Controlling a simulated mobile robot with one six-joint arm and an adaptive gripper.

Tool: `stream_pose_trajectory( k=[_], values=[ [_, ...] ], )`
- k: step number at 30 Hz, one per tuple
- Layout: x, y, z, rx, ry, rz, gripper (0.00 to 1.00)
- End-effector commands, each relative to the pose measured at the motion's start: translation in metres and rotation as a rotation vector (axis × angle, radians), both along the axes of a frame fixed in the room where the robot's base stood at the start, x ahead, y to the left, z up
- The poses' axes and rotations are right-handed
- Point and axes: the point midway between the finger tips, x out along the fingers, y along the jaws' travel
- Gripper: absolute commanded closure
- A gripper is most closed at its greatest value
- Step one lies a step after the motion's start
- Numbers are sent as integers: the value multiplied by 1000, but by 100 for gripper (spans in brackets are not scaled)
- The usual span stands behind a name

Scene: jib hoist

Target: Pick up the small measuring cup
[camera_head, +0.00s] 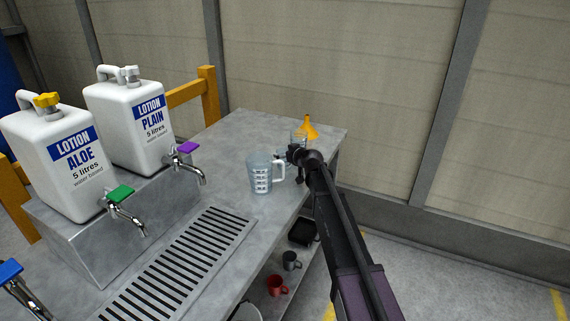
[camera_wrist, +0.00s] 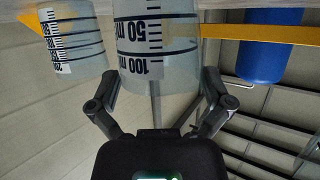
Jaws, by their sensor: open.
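My gripper (camera_head: 295,154) is open above the back right part of the grey bench. In the wrist view, which is upside down, its two fingers (camera_wrist: 159,84) stand apart on either side of a clear measuring cup (camera_wrist: 185,35) marked 50 ml and 100 ml. I cannot tell whether the fingertips touch it. A second clear graduated vessel (camera_wrist: 82,42) stands beside it at the left, near an orange funnel (camera_wrist: 24,22). In the head view, a clear vessel (camera_head: 298,137) shows partly behind my gripper, and the arm hides more there.
A larger measuring jug with a handle (camera_head: 260,176) stands just left of my gripper. An orange funnel (camera_head: 309,130) is behind it. Lotion containers (camera_head: 60,165) with taps stand left on the bench (camera_head: 225,145). A red mug (camera_head: 277,286) and a grey mug (camera_head: 291,261) are below.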

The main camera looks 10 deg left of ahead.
Motion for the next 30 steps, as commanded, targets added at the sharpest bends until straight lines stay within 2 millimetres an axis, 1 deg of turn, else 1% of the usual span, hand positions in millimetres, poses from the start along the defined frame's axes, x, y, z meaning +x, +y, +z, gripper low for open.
stream_pose_trajectory(
  k=[1,3,20,21,23,24,26,30],
  values=[
    [5,3,-3,-1,-1,0,0],
    [6,5,-3,-1,-1,0,0],
    [6,5,-3,-1,-1,0,0],
    [6,5,-3,-1,-1,0,6],
    [6,4,-3,-1,-1,0,24],
    [6,4,-3,-1,-1,0,36],
    [6,5,-3,-1,-1,0,53],
    [6,5,-3,-1,-1,0,54]
  ],
)
